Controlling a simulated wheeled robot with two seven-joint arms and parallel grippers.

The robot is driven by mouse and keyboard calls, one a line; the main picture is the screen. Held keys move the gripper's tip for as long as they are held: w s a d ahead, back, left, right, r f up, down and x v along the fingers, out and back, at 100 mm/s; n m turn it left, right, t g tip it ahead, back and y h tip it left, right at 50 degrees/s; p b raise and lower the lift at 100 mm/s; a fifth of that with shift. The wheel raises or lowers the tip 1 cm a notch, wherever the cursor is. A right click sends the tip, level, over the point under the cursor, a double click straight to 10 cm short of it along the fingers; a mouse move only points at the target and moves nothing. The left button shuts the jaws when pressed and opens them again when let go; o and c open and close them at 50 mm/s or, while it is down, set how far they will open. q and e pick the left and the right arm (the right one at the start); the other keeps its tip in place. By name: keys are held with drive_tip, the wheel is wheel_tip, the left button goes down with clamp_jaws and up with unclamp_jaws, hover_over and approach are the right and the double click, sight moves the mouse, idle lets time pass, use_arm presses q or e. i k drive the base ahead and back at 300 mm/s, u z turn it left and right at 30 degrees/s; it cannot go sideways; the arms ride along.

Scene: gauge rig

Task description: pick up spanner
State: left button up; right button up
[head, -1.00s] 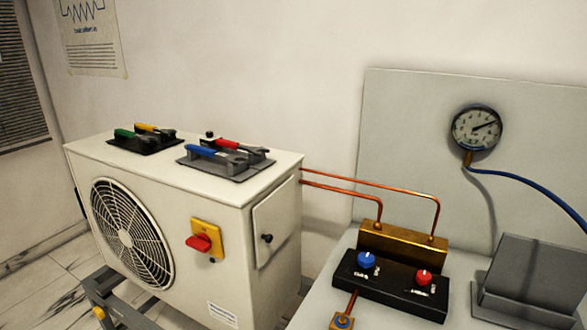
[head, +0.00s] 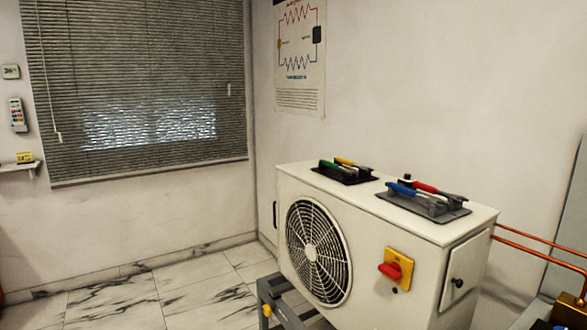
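Hand tools with coloured handles lie on top of the white fan unit (head: 372,240). A blue-handled tool (head: 405,188) and a red-handled tool (head: 428,188) lie on a grey tray (head: 440,217) at the right. A green-handled tool (head: 330,165) and a yellow-handled tool (head: 350,164) lie on a black tray (head: 352,181) at the left. The tool heads are small and overlap, so I cannot tell which one is the spanner. Neither of my grippers is in view.
The unit stands on a grey frame (head: 280,310). A red switch on a yellow plate (head: 399,263) is on its front. Copper pipes (head: 540,248) run off to the right. The marble floor (head: 165,290) at left is clear. A blind (head: 140,90) covers the window.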

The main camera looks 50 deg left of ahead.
sight(330, 164)
drive_tip(key=u, duration=2.5)
drive_tip(key=k, duration=0.85)
drive_tip(key=z, duration=0.95)
drive_tip(key=i, duration=0.9)
drive_tip(key=k, duration=0.35)
drive_tip(key=u, duration=1.65)
drive_tip(key=i, duration=4.2)
drive_tip(key=z, duration=1.65)
